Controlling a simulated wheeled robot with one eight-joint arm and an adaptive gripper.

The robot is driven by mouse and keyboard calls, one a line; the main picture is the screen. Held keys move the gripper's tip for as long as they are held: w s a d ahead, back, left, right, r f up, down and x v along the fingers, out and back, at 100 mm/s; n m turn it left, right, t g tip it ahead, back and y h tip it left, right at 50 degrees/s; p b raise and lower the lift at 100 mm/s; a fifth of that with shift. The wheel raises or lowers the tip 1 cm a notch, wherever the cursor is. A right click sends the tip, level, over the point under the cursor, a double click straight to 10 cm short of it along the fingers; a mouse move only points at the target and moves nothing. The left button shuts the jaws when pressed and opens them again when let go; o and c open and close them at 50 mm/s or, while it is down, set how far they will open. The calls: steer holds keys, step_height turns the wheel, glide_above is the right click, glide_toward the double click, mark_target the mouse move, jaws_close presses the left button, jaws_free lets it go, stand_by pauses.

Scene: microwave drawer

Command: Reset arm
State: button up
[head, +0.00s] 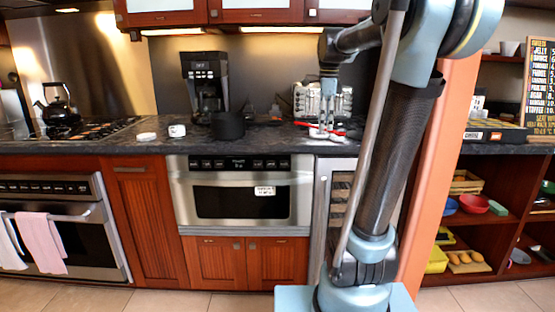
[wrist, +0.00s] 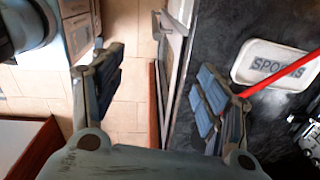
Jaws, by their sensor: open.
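My gripper (head: 323,130) hangs with its fingers downward, at the counter's front edge to the right of the microwave drawer. In the wrist view my gripper (wrist: 162,82) is open, with its two fingers wide apart and nothing between them. Tiled floor, the counter's edge and a metal edge show in the gap. The microwave drawer (head: 243,200) is a steel-fronted unit under the counter, with a dark window and a white label. It looks shut. My arm rises on the right of the head view and hides part of the cabinets behind it.
A white spoon rest (wrist: 272,64) with a red utensil lies on the dark counter (wrist: 215,35), close to the right finger. A coffee maker (head: 205,85), a dark pot (head: 228,126) and a dish rack (head: 310,100) stand on the counter. The floor (head: 160,301) in front is clear.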

steer(key=s+d+f+n+t, duration=0.1)
steer(key=s+f+n, duration=1.9)
steer(key=s+f, duration=0.6)
steer(key=shift+d+f+t, duration=0.3)
steer(key=shift+d+f, duration=0.05)
steer(key=shift+f, duration=0.25)
steer(key=shift+w+f, duration=0.2)
steer(key=shift+w, duration=0.3)
